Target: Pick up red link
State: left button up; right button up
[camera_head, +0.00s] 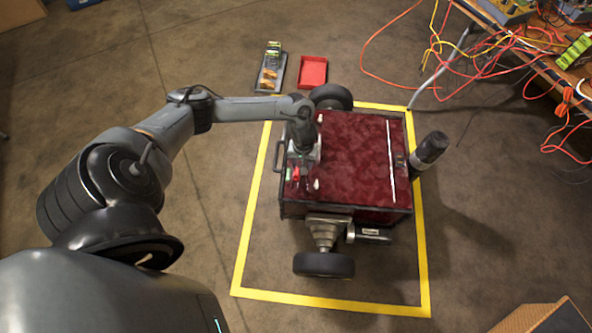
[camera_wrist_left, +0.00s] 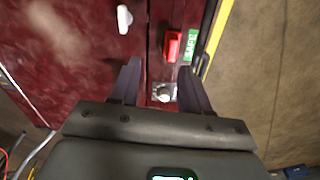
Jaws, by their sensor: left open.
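The red link (camera_wrist_left: 173,46) is a small red block beside a green label reading SAFE (camera_wrist_left: 191,47), near the edge of a dark red robot body (camera_wrist_left: 60,70). In the head view the red link (camera_head: 296,174) shows small at the left side of that body, just below my left gripper (camera_head: 301,162). In the left wrist view, my left gripper (camera_wrist_left: 159,74) is open with its fingers apart. The red link appears beyond the fingertips, towards the right finger, and nothing is seen held. A silver round fitting (camera_wrist_left: 163,92) shows between the fingers. My right gripper is not in view.
The wheeled red robot stands inside a yellow floor frame (camera_head: 423,260). A black cylinder (camera_head: 430,148) sticks up at its right. A red tray (camera_head: 313,72) and a dark tray (camera_head: 269,73) lie behind. A cable-strewn table (camera_head: 520,62) is at upper right.

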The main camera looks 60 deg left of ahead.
pick_arm(q)
jog(key=a, duration=0.2)
jog(key=n+b, duration=0.1)
jog(key=b, duration=0.3)
send_over(297, 171)
jog(key=shift+g, duration=0.3)
jog(key=f, duration=0.4)
jog(key=shift+w+f, duration=0.2)
jog(key=shift+f, duration=0.1)
jog(key=f+b, duration=0.4)
jog(key=f, duration=0.1)
jog(key=shift+s+d+b, duration=0.1)
jog(key=shift+s+b, duration=0.2)
grip_shut()
